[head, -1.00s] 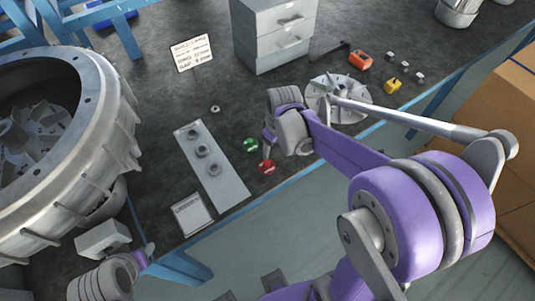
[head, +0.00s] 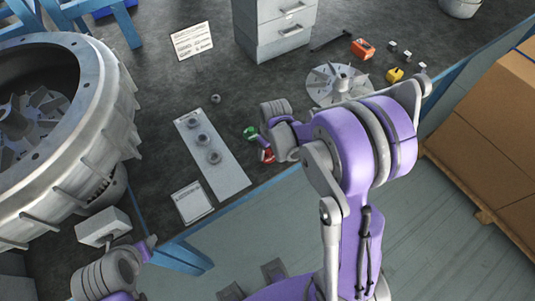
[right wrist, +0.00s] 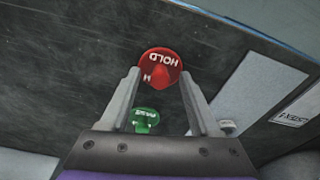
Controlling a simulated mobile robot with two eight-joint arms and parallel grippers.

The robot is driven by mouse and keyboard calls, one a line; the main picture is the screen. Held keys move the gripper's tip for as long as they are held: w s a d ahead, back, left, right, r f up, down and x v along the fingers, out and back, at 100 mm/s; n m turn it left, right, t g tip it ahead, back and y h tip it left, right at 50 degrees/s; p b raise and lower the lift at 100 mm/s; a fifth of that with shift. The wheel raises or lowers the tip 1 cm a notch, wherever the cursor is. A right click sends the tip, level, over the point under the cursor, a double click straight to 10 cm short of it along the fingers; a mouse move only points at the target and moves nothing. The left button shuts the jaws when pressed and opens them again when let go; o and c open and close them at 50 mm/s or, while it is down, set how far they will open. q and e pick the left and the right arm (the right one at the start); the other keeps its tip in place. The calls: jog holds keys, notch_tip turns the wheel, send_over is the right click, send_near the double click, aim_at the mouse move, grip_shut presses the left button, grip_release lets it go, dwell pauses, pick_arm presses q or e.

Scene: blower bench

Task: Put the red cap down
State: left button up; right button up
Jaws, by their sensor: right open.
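The red cap (head: 267,155) lies on the dark bench near its front edge, right of the grey plate. In the right wrist view the red cap (right wrist: 161,66), lettered HOLD, shows at the fingertips, between the two fingers. My right gripper (right wrist: 160,78) is open; I cannot tell whether a finger touches the cap. In the head view the right gripper (head: 264,142) is partly hidden by its wrist. A green cap (head: 250,133) lies close by and shows between the fingers, nearer the palm, in the wrist view (right wrist: 145,117). My left gripper (head: 149,243) is at the lower left, its jaws unclear.
The grey plate (head: 231,176) holds several ring-like parts. A white square (head: 191,202) lies by the front edge. A bladed impeller (head: 326,92), an orange block (head: 362,48) and a yellow part (head: 395,75) are to the right. A large blower housing (head: 110,110) fills the left.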

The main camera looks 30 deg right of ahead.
grip_shut()
dwell(0.3)
